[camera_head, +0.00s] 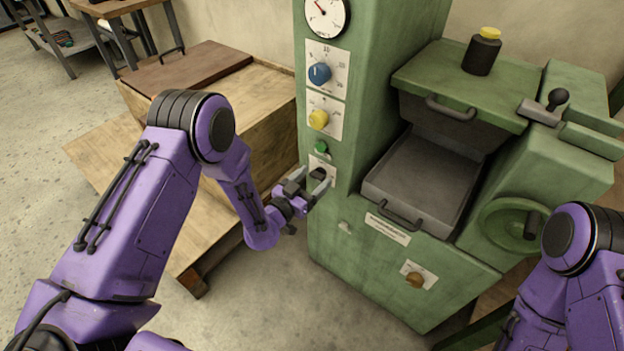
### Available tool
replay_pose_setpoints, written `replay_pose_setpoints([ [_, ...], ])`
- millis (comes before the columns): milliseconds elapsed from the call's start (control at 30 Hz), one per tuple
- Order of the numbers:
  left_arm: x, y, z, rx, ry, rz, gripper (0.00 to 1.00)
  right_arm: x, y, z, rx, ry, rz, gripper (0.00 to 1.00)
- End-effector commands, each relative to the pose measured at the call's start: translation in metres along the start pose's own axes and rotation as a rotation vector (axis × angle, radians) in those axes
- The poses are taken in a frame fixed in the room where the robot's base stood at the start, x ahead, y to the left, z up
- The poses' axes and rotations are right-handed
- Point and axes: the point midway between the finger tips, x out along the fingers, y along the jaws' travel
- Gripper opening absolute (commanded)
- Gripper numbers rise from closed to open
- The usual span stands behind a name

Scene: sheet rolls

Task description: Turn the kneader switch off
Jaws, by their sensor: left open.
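The green machine (350,252) stands in the middle and right, with a column of controls on its left part. These are a blue knob (319,73), a yellow knob (318,119), a green button (321,147) and, lowest, a small pale plate (325,162). My left gripper (307,182) is open at this lowest plate. Its dark fingertips cover much of the plate, so a switch there is largely hidden. I cannot tell whether the fingers touch it. The labels are too small to read, so I cannot tell which control is the kneader switch.
A grey tray (418,180) with a handle sits in the machine, beside a green handwheel (512,224). A brown knob (415,279) is on the lower front. A dark bottle (482,52) stands on the lid. A wooden crate (245,108) stands behind my left arm.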

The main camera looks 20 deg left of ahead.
Motion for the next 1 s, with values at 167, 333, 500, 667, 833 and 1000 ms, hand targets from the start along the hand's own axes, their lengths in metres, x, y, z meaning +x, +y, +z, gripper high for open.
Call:
replay_pose_setpoints([
  [167,-0.0002,-0.0001,0.0002,0.000,0.000,0.000,0.66,0.0001,0.0000,0.0001,0.000,0.000,0.000,0.00],
  [333,-0.0004,-0.0001,0.0002,0.000,0.000,0.000,0.16,0.0001,0.0000,0.0001,0.000,0.000,0.000,0.00],
  [500,-0.0005,-0.0002,0.0002,-0.004,0.000,0.000,0.16,0.0002,0.0000,0.0001,0.000,0.000,0.000,0.00],
  [667,-0.0006,-0.0006,0.0002,-0.037,0.000,-0.001,0.16,0.0005,0.0000,0.0003,0.000,0.000,0.000,0.00],
  [833,-0.0007,-0.0013,0.0002,-0.123,0.001,-0.002,0.16,0.0012,-0.0001,0.0006,0.000,0.000,0.000,0.00],
  [1000,-0.0008,-0.0023,0.0004,-0.261,0.001,-0.003,0.16,0.0022,-0.0002,0.0009,0.000,0.000,0.000,0.00],
])
